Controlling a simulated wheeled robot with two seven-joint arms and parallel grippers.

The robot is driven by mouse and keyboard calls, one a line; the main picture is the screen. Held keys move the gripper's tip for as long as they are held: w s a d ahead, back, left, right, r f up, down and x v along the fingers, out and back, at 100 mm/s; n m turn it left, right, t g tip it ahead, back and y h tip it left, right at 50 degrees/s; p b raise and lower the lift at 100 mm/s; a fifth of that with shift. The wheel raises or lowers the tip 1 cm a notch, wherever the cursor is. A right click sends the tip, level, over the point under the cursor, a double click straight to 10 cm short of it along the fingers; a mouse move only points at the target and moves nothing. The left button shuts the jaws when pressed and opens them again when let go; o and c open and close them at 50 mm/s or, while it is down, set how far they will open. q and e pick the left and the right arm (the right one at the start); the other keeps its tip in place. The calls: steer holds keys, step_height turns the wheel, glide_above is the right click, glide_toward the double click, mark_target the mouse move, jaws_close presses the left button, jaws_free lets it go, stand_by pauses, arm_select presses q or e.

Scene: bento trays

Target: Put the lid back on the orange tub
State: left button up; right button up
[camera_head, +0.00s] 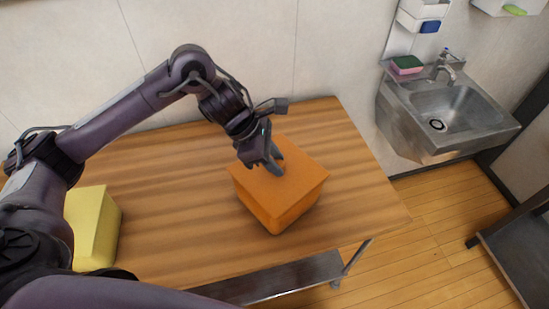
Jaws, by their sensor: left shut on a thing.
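The orange tub (278,213) stands on the right half of the wooden table. Its flat orange lid (302,168) lies over the top and looks level, with its edges close to the tub's walls. I cannot tell whether it sits fully down all round. My left gripper (273,167) comes down from the upper left and is shut on the lid near its middle. The fingers hide the spot that they grip. My right gripper is not in view.
A yellow box (92,230) stands at the table's left, partly behind my arm. The wooden table (165,190) is bare between the two. A steel sink (450,115) with a tap and a sponge (406,66) is on the wall at right. A dark bench (515,255) stands at lower right.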

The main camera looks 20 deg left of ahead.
arm_select(q)
steer(key=shift+f+b, duration=0.1)
steer(key=shift+b, duration=0.3)
stand_by(0.6)
steer(key=shift+f+b, duration=0.4)
steer(key=shift+b, duration=0.5)
stand_by(0.7)
stand_by(0.3)
steer(key=o, duration=1)
steer(key=shift+o, duration=0.7)
steer(key=o, duration=0.4)
steer(key=shift+r, duration=0.15)
